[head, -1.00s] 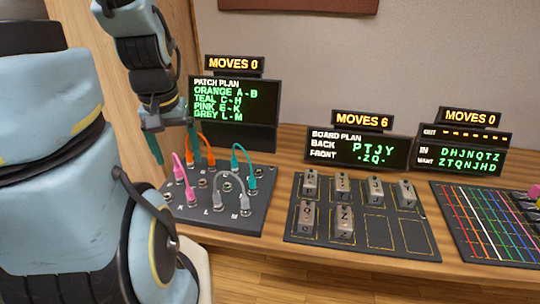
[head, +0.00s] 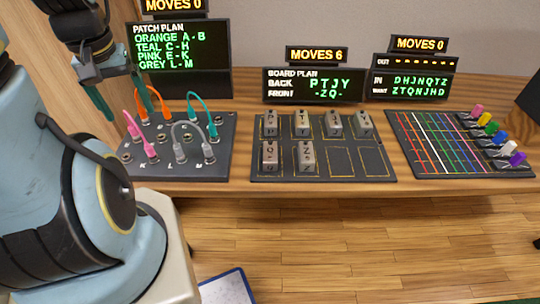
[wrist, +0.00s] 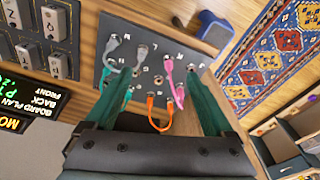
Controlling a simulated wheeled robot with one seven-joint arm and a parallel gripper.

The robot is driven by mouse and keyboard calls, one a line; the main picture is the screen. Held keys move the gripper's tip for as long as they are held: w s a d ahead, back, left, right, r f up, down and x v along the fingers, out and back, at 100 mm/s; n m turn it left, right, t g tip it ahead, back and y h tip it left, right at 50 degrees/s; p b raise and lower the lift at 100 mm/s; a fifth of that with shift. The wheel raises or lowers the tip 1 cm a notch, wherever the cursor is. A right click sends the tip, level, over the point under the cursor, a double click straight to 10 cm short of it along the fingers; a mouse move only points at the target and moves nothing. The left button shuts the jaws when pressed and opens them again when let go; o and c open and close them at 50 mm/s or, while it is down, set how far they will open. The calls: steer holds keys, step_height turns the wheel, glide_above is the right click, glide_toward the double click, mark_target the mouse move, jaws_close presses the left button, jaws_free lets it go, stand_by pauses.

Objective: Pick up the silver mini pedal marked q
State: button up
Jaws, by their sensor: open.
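The silver mini pedal marked Q (head: 269,157) stands at the left of the front row on the dark pedal board (head: 345,162). The silver pedal marked Z (head: 305,157) stands just right of it. Behind it is the pedal marked P (head: 270,123). In the wrist view, the Q pedal appears to be the upper-left one (wrist: 54,22), its letter unclear. My gripper (head: 118,92) is open and empty over the left side of the patch board, well left of the Q pedal. Its green fingers (wrist: 160,78) stand wide apart in the wrist view.
The patch board (head: 215,165) with arching coloured cables lies between my arm and the pedal board. More silver pedals (head: 333,124) fill the back row. Displays (head: 313,85) stand behind. A fader board (head: 440,140) lies right. The front-right pedal slots are bare.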

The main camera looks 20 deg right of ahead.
steer(key=w+d+f+m+b, duration=0.25)
steer(key=d+m, duration=0.35)
steer(key=m, duration=0.3)
steer(key=m+g+b, duration=0.2)
steer(key=m+b, duration=0.3)
steer(key=m, duration=2.5)
glide_above(270, 151)
step_height(270, 151, down, 12)
steer(key=shift+d+f, duration=0.1)
step_height(270, 151, down, 10)
steer(key=shift+f+p, duration=0.1)
steer(key=shift+p, duration=0.7)
jaws_close()
